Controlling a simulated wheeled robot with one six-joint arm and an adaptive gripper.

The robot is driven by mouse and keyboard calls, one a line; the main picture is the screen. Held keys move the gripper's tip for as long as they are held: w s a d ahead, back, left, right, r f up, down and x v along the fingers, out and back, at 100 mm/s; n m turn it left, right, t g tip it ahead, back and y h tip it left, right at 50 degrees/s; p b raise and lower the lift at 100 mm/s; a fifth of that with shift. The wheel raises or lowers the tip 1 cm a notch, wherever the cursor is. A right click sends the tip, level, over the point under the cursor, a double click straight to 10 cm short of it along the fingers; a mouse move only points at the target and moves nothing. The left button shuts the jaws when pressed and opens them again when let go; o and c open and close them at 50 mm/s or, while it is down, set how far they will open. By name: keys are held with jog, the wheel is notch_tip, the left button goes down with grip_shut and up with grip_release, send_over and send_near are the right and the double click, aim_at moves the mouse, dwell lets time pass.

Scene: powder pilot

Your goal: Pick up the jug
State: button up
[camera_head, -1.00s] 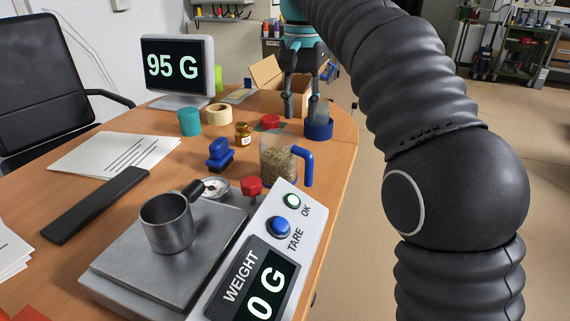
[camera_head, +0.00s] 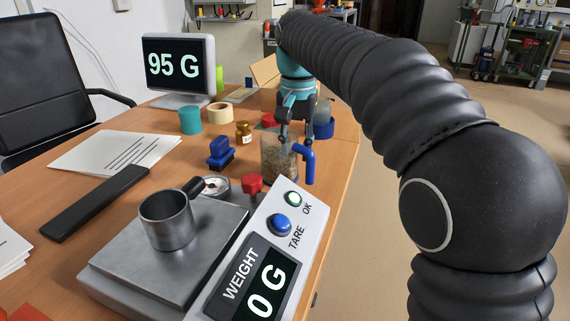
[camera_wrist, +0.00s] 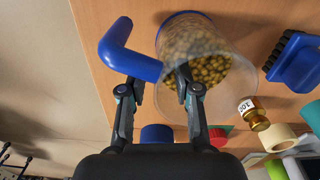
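The jug (camera_head: 276,163) is a clear container with a blue handle (camera_head: 308,166), partly filled with brownish pellets, standing on the wooden table behind the scale. My gripper (camera_head: 296,143) is at the top of the jug with its fingers apart. In the wrist view the jug (camera_wrist: 236,84) shows from above, its blue handle pointing left. There my gripper (camera_wrist: 160,80) has one finger beside the handle and the other over the jug's mouth. I cannot tell whether either finger touches the jug.
A metal cup (camera_head: 166,222) stands on the scale (camera_head: 120,262), which reads 0 G. A monitor (camera_head: 178,66) shows 95 G.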

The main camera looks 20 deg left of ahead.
aim_at(295, 176)
notch_tip(295, 176, down, 4)
jog(key=shift+s+f, duration=0.1)
grip_shut()
